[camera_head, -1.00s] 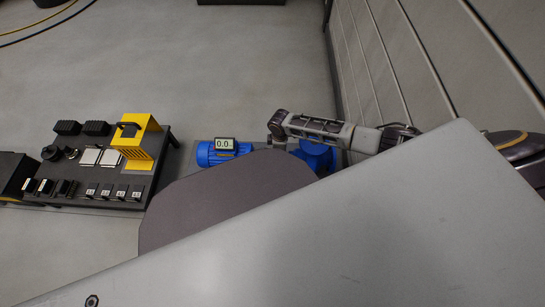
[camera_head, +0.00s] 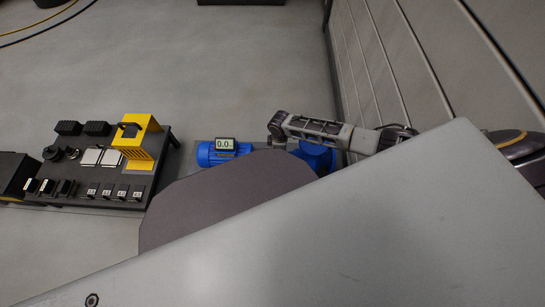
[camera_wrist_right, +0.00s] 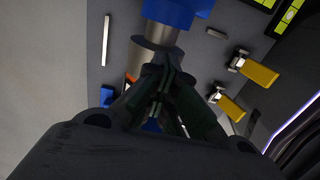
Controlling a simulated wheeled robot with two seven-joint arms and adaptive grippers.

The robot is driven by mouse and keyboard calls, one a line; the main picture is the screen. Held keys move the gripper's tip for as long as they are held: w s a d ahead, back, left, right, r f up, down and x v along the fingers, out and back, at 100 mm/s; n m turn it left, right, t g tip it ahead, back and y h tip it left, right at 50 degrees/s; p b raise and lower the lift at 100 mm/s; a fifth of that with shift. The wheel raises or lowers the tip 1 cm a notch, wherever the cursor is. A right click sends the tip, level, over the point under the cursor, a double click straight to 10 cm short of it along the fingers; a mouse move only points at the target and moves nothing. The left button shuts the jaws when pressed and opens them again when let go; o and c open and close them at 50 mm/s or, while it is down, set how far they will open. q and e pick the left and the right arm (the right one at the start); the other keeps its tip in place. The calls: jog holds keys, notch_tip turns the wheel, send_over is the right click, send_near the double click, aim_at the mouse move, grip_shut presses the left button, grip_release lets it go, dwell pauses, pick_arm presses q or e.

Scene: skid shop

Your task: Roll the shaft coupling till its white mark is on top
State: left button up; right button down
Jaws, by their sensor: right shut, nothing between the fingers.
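In the right wrist view the shaft coupling (camera_wrist_right: 158,47) shows as a dark grey disc and silver cylinder below a blue machine housing (camera_wrist_right: 178,10). No white mark can be made out on the part that shows. My right gripper (camera_wrist_right: 158,84) is shut and empty, its fingertips at the lower end of the coupling and partly covering it. I cannot tell whether they touch it. In the head view the blue motor (camera_head: 207,156) and a blue machine (camera_head: 316,155) show on the skid. The coupling between them is hidden there. My left gripper is out of view.
Two yellow-handled valves (camera_wrist_right: 260,73) stand right of the gripper in the wrist view. A small display (camera_head: 225,144) reading 0.0 sits by the motor. A dark table (camera_head: 120,198) with a yellow holder (camera_head: 138,140) and several parts stands left.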

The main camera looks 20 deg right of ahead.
pick_arm(q)
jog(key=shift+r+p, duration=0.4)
jog(key=shift+p, duration=0.05)
pick_arm(e)
jog(key=shift+s+a+f, duration=0.1)
jog(key=shift+s+f, duration=0.1)
jog(key=shift+s, duration=0.2)
dwell(0.3)
jog(key=shift+w, duration=0.1)
jog(key=shift+w+r+p, duration=0.1)
jog(key=shift+r+p, duration=2.4)
jog(key=shift+p, duration=0.05)
jog(key=shift+r+p, duration=0.25)
jog(key=shift+p, duration=0.05)
jog(key=shift+r+p, duration=0.65)
jog(key=shift+p, duration=0.05)
jog(key=shift+r, duration=0.25)
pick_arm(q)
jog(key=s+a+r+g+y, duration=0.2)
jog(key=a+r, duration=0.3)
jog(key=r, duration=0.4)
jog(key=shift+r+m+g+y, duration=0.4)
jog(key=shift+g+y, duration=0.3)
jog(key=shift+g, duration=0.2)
